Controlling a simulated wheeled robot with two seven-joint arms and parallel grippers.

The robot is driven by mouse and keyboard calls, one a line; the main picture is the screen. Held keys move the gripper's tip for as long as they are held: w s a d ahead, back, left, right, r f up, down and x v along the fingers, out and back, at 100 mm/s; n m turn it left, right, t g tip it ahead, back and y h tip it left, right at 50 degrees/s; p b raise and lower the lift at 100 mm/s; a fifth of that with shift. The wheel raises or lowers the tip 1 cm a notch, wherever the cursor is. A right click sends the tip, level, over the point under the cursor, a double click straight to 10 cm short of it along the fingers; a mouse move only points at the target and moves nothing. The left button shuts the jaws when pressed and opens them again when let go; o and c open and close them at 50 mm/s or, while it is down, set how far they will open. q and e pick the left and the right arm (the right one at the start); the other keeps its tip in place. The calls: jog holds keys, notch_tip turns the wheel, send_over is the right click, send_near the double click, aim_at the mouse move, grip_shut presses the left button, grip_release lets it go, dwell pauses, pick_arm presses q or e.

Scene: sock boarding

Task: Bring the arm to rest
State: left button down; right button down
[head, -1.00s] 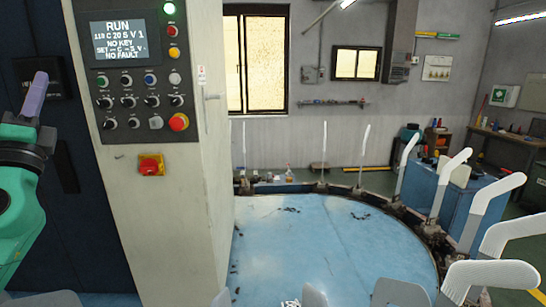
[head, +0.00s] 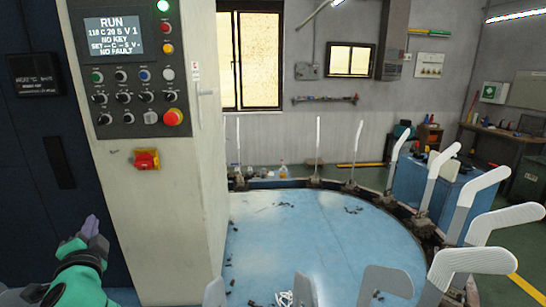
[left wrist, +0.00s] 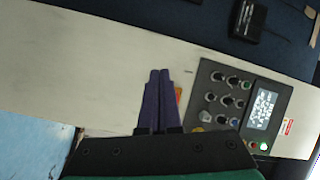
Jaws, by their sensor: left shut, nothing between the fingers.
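The fingers partly cover the red and yellow switch (left wrist: 179,95). My right gripper is not in view.
A control panel (head: 138,102) with a lit RUN screen and knobs is on the cabinet. A round blue table (head: 320,240) is ringed by upright white sock-shaped boards (head: 435,185). A blue workbench (head: 408,185) stands behind the boards at the right.

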pick_arm(q)
jog(key=s+d+f+n+g+h, duration=0.2)
jog(key=s+d+f+g, duration=0.15)
jog(key=f, duration=0.65)
jog(key=s+d+f+n+g+h, duration=0.1)
jog(key=s+d+f+g+h, duration=0.25)
jog(key=f, duration=0.65)
jog(key=s+d+f+n+g+h, duration=0.2)
jog(key=s+d+f+g+h, duration=0.25)
jog(key=s+d+f, duration=0.85)
jog(key=s+a+f+g, duration=0.1)
jog(key=s+f, duration=0.1)
jog(key=f, duration=0.9)
jog(key=s+a+f+g, duration=0.1)
jog(key=s+f, duration=0.1)
jog(key=f, duration=0.9)
jog(key=s+a+f, duration=0.2)
jog(key=s+f, duration=1)
jog(key=s, duration=0.4)
jog(key=shift+s+a+f+g, duration=0.15)
jog(key=shift+a+f+g, duration=0.1)
jog(key=shift+g, duration=0.2)
